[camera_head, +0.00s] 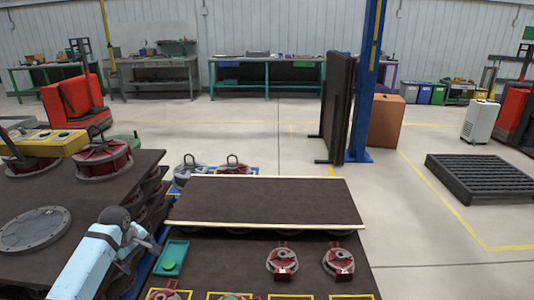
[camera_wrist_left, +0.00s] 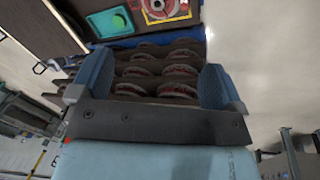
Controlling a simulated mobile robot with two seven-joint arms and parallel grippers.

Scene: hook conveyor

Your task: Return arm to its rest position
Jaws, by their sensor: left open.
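My left arm comes in from the lower left of the head view, light blue, with its left gripper (camera_head: 148,242) at the gap between the left dark table and the middle one. In the left wrist view the left gripper (camera_wrist_left: 155,88) has its two blue-grey fingers wide apart, with nothing between them. Beyond the fingers, several round reddish parts (camera_wrist_left: 180,70) sit on shelves below. My right gripper is in neither view.
A dark panel with pale edges (camera_head: 265,200) spans the middle table. A green tray (camera_head: 172,258) lies close to the left gripper's right side. Red round parts (camera_head: 283,261) sit on the middle table; a grey disc (camera_head: 35,230) and another red part (camera_head: 103,160) are on the left table.

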